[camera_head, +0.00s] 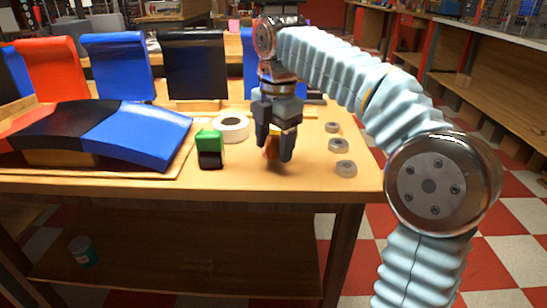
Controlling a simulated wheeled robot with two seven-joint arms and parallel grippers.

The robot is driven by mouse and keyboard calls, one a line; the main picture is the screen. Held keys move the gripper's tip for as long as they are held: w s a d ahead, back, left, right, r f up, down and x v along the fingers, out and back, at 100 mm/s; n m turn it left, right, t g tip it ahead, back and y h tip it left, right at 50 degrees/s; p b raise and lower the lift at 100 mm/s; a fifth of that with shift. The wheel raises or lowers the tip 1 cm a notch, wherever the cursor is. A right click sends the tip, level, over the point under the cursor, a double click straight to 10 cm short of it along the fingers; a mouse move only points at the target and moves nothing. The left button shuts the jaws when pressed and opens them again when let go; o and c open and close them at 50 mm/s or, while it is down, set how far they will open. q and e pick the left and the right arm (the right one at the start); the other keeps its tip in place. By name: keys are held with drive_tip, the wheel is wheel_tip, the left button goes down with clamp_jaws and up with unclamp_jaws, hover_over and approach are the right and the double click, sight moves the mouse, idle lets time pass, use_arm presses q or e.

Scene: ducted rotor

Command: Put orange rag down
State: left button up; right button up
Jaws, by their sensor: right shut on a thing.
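My right gripper (274,150) points down over the right part of the wooden table (240,182). It is shut on the orange rag (268,152), of which only a small orange patch shows between and behind the dark fingers. The rag is close to the table top; I cannot tell whether it touches it. The rest of the rag is hidden by the fingers. My left gripper is not in view.
A green and black block (210,149) and a white tape roll (232,127) stand left of the gripper. Several grey rings, one at the front (346,168), lie to its right. Curved blue, black and orange panels (137,133) fill the left. Bare table lies in front.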

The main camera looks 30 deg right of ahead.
sight(273, 154)
drive_tip(key=shift+a+f+b, duration=0.1)
drive_tip(key=shift+f+b, duration=0.2)
drive_tip(key=shift+f, duration=1.15)
drive_tip(key=o, duration=1.2)
drive_tip(key=shift+f, duration=0.15)
drive_tip(key=r+p, duration=0.1)
drive_tip(key=r, duration=0.2)
drive_tip(key=r+p, duration=0.2)
drive_tip(key=r, duration=0.2)
drive_tip(key=r+p, duration=0.1)
drive_tip(key=r, duration=0.3)
drive_tip(key=shift+s+r, duration=0.15)
drive_tip(key=shift+s, duration=0.2)
drive_tip(key=shift+r+p, duration=0.3)
drive_tip(key=shift+r, duration=0.25)
drive_tip(key=shift+s, duration=0.1)
